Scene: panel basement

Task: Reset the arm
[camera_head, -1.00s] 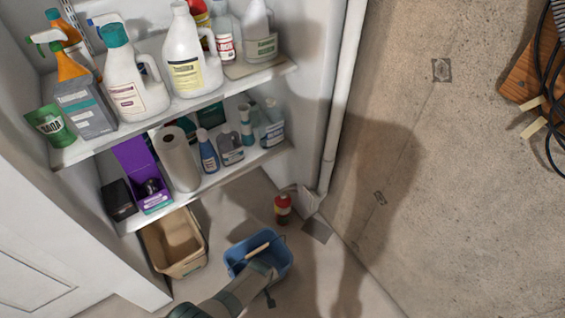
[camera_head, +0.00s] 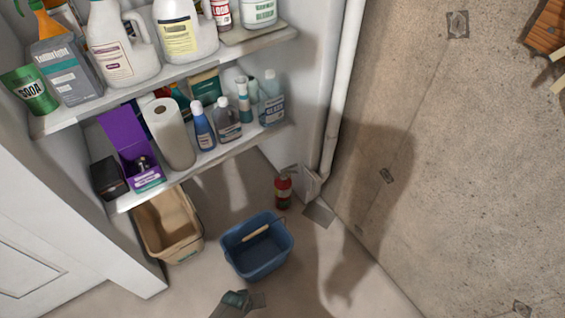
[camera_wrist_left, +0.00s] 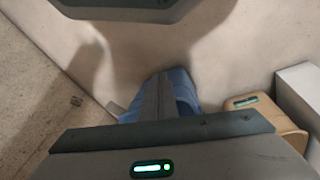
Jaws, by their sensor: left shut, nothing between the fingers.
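My left arm shows only at the bottom edge of the head view, where its gripper (camera_head: 257,299) is over the floor in front of the blue bucket (camera_head: 256,262). The gripper is shut and empty, and apart from the bucket in that view. In the left wrist view, the shut dark fingers (camera_wrist_left: 163,98) overlap the blue bucket (camera_wrist_left: 184,90), which is partly hidden behind them. The bucket stands upright on the floor with its light handle grip over the opening. My right gripper is in neither current view.
A tan bin (camera_head: 166,228) stands left of the bucket. A red fire extinguisher (camera_head: 283,190) stands behind it, near a white pipe (camera_head: 337,110). Shelves above hold bottles, a paper roll (camera_head: 169,135) and a purple box (camera_head: 132,150). Floor right of the bucket is clear.

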